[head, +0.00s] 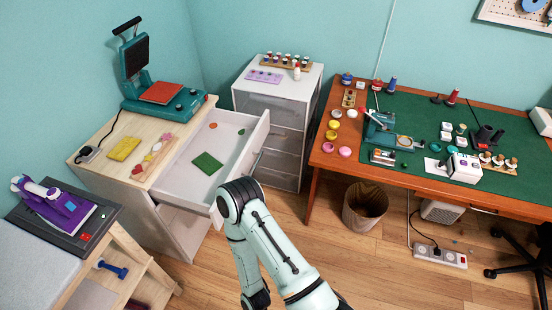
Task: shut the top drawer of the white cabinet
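The white cabinet (172,232) with a light wooden top stands at the left. Its top drawer (190,178) is pulled far out to the right. In the drawer lie a green flat piece (207,163), a small orange round thing (213,126) and a small green thing (241,131). The drawer's front (256,138) faces right, with a handle (257,161) on it. One of my arms rises from the bottom middle, and its bent joint covers the front's near corner; I cannot tell whether they touch. Neither gripper shows.
A teal heat press (165,98) stands on the cabinet top. A grey-white drawer unit (272,120) is close behind the open drawer. A desk (420,192) stands at right, with a bin (365,205) below it. A bench (45,265) is at near left.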

